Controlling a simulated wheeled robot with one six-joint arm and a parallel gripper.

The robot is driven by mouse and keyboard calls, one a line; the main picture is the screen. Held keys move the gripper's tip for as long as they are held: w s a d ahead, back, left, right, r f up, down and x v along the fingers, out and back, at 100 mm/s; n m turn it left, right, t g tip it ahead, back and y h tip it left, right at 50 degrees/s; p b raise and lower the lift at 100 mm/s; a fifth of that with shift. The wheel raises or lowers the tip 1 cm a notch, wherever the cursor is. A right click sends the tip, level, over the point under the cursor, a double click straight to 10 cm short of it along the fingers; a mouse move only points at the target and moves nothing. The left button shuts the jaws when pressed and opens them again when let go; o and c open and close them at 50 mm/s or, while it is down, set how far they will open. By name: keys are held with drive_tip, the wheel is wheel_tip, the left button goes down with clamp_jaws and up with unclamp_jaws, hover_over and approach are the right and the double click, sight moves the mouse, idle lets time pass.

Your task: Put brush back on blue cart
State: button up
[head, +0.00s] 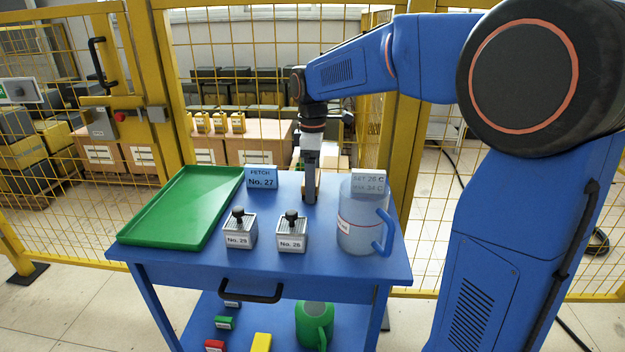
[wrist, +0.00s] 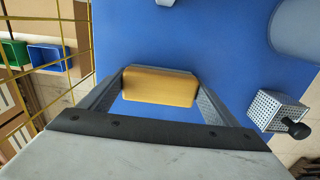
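The blue cart (head: 270,270) stands in front of me with a flat blue top, which fills much of the wrist view (wrist: 230,60). The brush, a tan block (wrist: 160,86) with a thin grey edge at its far side, lies between the fingers of my gripper (head: 310,192). Both fingers appear to touch its ends in the wrist view. My gripper points down over the rear middle of the cart top, low to the surface. In the head view the brush is mostly hidden by the fingers; whether it touches the top cannot be told.
On the cart top are a green tray (head: 180,210), a FETCH No. 27 sign (head: 261,179), perforated blocks No. 29 (head: 240,232) and No. 26 (head: 292,236), and a pale jug (head: 357,222) right of my gripper. A green jug (head: 313,325) stands on the lower shelf. Yellow fencing is behind.

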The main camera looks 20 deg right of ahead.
drive_tip(key=shift+o, duration=1.4)
drive_tip(key=shift+r, duration=0.1)
wheel_tip(320, 180, up, 12)
